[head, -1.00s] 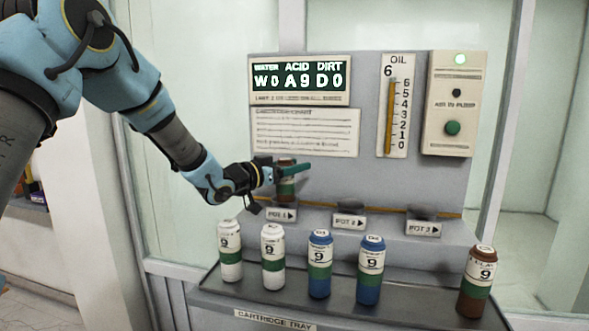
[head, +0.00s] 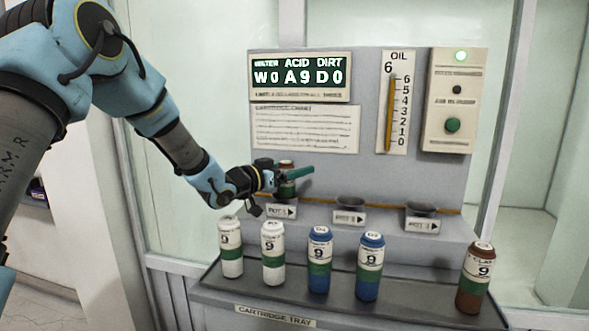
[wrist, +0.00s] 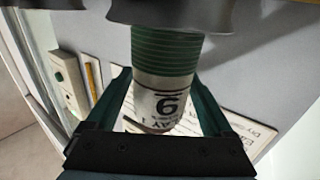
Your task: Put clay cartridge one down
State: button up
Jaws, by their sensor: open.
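The clay cartridge (head: 287,190) is upright at pot 1 (head: 282,211), with a brown cap and a green band. In the wrist view the cartridge (wrist: 168,60) appears upside down, with a 9 and part of its clay label readable. Its lower end is by a dark rim at the top of that picture; how deep it sits is hidden. My gripper (head: 296,173) is open around it, with one green finger on each side in the wrist view and a gap at least on the left.
The cartridge tray (head: 345,297) in front holds two white cartridges (head: 251,252), two blue ones (head: 345,267) and another brown-capped clay one (head: 475,278). Pots 2 (head: 350,205) and 3 (head: 422,210) look empty. The panel (head: 300,76) behind reads W0 A9 D0.

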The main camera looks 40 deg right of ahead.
jog(key=shift+r, duration=0.2)
jog(key=shift+a+f, duration=0.15)
jog(key=shift+a, duration=0.2)
jog(key=a+b, duration=0.2)
jog(key=a, duration=0.4)
jog(key=shift+a, duration=0.4)
jog(key=shift+w, duration=0.1)
